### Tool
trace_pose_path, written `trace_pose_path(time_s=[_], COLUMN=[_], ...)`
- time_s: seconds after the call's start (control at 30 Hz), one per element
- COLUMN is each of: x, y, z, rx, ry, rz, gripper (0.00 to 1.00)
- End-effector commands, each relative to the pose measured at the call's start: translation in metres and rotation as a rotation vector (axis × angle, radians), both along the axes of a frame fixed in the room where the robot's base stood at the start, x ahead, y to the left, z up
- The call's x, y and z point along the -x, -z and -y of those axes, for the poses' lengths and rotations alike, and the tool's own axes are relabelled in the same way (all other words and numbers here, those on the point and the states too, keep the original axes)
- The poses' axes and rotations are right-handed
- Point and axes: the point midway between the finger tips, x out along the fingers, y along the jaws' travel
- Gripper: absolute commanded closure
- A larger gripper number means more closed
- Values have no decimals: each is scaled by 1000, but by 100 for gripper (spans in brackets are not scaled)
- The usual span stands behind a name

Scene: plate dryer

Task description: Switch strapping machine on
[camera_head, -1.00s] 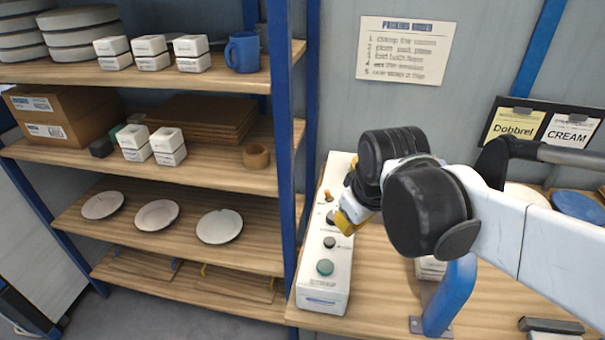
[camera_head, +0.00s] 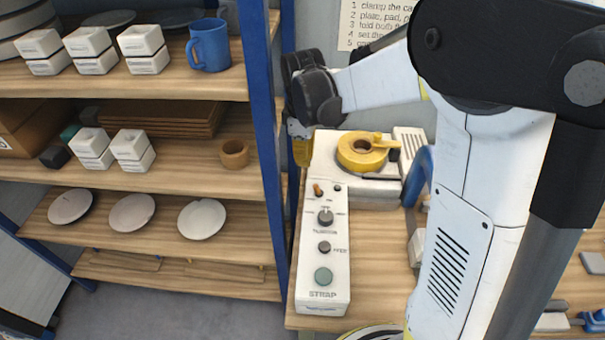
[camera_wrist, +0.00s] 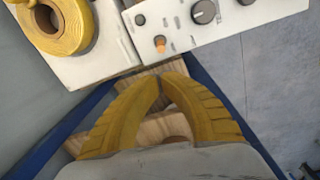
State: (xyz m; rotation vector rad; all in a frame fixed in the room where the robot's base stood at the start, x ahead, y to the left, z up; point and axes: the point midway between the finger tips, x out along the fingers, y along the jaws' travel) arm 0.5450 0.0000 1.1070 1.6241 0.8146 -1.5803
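The white strapping machine (camera_head: 309,285) stands on the bench, with a sloping control panel facing me. At its far left is a small orange toggle switch (camera_head: 317,189), also seen in the wrist view (camera_wrist: 160,42). Nearer are a dark dial (camera_head: 325,217), a smaller dark knob (camera_head: 323,246) and a green strap button (camera_head: 322,277). A yellow strap roll (camera_head: 362,150) sits at the back. My gripper (camera_head: 301,152) is beyond the switch at the machine's left edge. In the wrist view its yellow fingers (camera_wrist: 165,78) are nearly together and empty, apart from the switch.
A blue shelf post (camera_head: 270,150) stands close left of my gripper. The shelves hold white boxes (camera_head: 143,48), a blue mug (camera_head: 208,45), a wooden cup (camera_head: 234,154) and plates (camera_head: 201,218). A blue upright part (camera_head: 418,178) stands right of the machine.

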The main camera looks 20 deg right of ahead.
Motion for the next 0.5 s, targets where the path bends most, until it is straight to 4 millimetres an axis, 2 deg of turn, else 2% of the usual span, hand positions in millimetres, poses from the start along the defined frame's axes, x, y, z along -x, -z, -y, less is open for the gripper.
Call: trace_pose_path(time_s=[0.17,0.27,0.5], x=[0,0,-3], y=[1,9,51], z=[0,0,2], rx=[0,0,0], ry=[1,1,1], rz=[1,1,1], gripper=[100,100,100])
